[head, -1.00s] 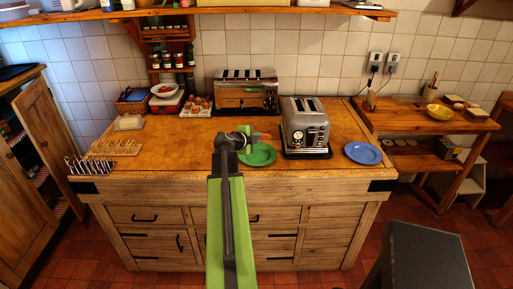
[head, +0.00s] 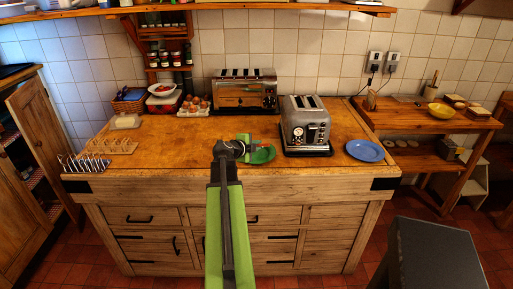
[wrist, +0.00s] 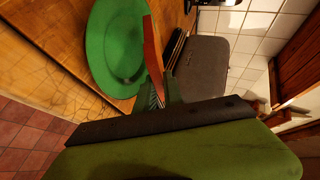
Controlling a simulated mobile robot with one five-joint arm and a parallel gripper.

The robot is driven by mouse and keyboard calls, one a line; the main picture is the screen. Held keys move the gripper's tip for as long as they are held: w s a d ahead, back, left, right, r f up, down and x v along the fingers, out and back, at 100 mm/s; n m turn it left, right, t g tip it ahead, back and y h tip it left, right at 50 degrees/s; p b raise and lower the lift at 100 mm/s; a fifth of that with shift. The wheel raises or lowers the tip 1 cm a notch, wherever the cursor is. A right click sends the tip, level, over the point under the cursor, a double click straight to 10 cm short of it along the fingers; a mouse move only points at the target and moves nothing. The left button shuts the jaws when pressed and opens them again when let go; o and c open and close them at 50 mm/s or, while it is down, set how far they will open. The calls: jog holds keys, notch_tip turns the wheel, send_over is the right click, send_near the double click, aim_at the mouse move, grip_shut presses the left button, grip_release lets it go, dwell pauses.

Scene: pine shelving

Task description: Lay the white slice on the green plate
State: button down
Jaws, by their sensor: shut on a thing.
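The green plate (head: 264,155) lies on the wooden worktop in front of the grey toaster, partly hidden by my gripper in the head view. My gripper (head: 243,148) is at the plate's left side, low over it. In the wrist view the plate (wrist: 105,50) is just left of the fingers. My gripper (wrist: 165,95) is shut on a thin slice (wrist: 151,55), seen nearly edge-on with a red-brown edge. No white face of it shows. The slice stands near the plate's right edge in this view; I cannot tell whether it touches the plate.
The grey toaster (head: 305,125) stands close behind and right of the plate. A wide chrome toaster (head: 245,92) is at the back. A blue plate (head: 364,150) lies to the right. Racks (head: 84,164) stand at the left. The worktop's left middle is clear.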

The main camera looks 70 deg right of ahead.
jog(key=c, duration=1.4)
grip_release()
jog(key=shift+a+r, duration=0.1)
jog(key=shift+a, duration=0.05)
